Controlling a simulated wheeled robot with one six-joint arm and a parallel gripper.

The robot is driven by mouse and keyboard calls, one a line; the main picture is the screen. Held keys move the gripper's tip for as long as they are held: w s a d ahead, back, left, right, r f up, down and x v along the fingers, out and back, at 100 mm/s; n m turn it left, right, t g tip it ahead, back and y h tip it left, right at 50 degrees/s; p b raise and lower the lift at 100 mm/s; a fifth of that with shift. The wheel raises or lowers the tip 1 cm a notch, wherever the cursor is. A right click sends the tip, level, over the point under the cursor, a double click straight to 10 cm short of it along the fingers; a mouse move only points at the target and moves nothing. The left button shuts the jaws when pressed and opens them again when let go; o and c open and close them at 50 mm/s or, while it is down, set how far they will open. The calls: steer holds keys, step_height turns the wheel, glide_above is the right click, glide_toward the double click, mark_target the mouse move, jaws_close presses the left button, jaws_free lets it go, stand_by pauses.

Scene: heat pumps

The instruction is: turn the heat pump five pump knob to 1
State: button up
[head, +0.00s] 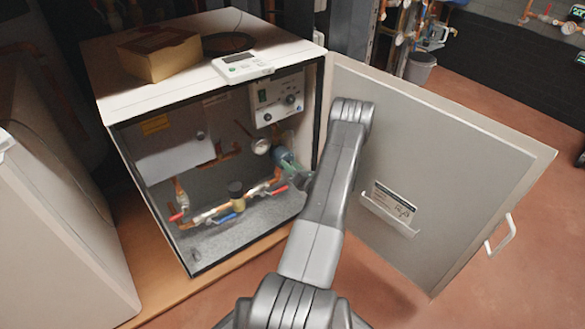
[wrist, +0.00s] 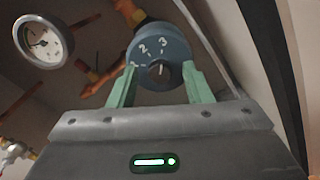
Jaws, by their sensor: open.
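The pump knob (wrist: 159,72) is a dark blue-grey dial marked 1, 2 and 3. Its small white pointer line appears directed at the 3. The green fingers of my gripper (wrist: 160,70) stand open on the left and right sides of the dial. I cannot tell whether they touch it. In the head view, the blue pump (head: 281,156) is inside the open heat pump cabinet (head: 120,110), near its right wall. My gripper (head: 292,170) is beside it, partly hidden by my arm.
A round gauge (wrist: 43,42) and copper pipes (wrist: 105,75) are left of the dial. The open door (head: 450,160) stands right of my arm. Valves with red and blue handles (head: 229,217) are lower in the cabinet. A box (head: 158,52) rests on top.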

jaws_close()
steer(key=shift+f+n+b, duration=0.1)
steer(key=shift+n+b, duration=0.2)
steer(key=n+b, duration=0.5)
steer(key=n, duration=1.2)
steer(key=shift+n, duration=0.3)
stand_by(0.3)
